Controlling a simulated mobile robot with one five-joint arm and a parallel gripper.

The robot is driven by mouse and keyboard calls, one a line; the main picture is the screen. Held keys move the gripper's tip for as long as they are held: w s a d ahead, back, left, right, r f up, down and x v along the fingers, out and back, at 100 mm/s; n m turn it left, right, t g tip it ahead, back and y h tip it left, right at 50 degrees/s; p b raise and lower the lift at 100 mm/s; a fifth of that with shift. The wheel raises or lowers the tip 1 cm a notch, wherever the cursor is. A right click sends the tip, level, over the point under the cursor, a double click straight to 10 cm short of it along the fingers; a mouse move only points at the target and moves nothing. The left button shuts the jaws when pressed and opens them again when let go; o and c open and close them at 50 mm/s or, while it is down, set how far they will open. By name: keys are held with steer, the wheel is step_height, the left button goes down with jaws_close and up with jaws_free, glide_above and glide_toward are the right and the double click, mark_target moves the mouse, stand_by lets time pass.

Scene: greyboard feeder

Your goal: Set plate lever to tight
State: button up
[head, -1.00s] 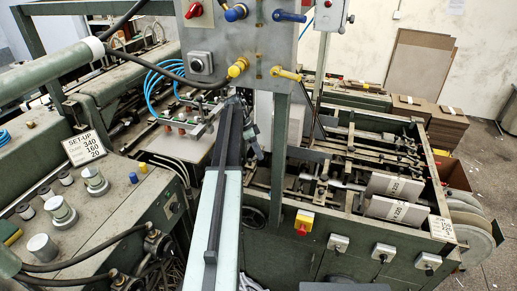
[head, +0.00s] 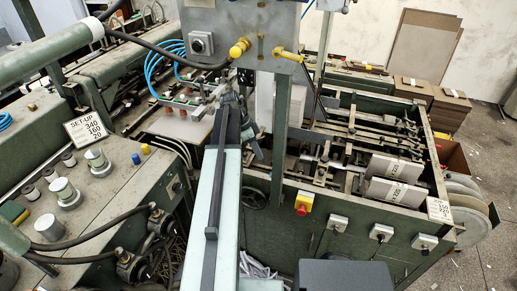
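A grey upright panel (head: 270,22) stands at the top centre in the head view. It carries a yellow-ended lever (head: 239,48) that juts toward me and a second yellow lever (head: 288,54) that points right. Blue handles are cut by the top edge above them. I cannot read any label that tells which is the plate lever or where tight is. My arm reaches up the middle, and my gripper (head: 236,97) is small and dark at its far end, below the panel's left lever and apart from it. Its fingers are too small to tell open from shut.
A console with round knobs (head: 97,162) and a set-up sign (head: 91,128) is at left. A feeder bed with banded board stacks (head: 395,180) is at right. A green post stands under the panel.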

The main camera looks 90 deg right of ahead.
steer(key=shift+w+d+n, duration=0.1)
steer(key=shift+d+n, duration=0.15)
steer(key=shift+n, duration=0.75)
jaws_close()
steer(key=w+d+n+t+h+p, duration=0.25)
steer(key=w+d+n+t, duration=0.2)
steer(key=d+n, duration=0.7)
steer(key=s+d+r+n+t+h+p, duration=0.2)
steer(key=s+d+r+n+h+p, duration=0.1)
steer(key=s+d+r+n+p, duration=0.3)
step_height(320, 180, down, 10)
steer(key=w+b, duration=0.1)
steer(key=b, duration=1)
steer(key=shift+w+a+r+m, duration=0.15)
steer(key=shift+a+r+m, duration=0.05)
steer(key=shift+a+m, duration=0.15)
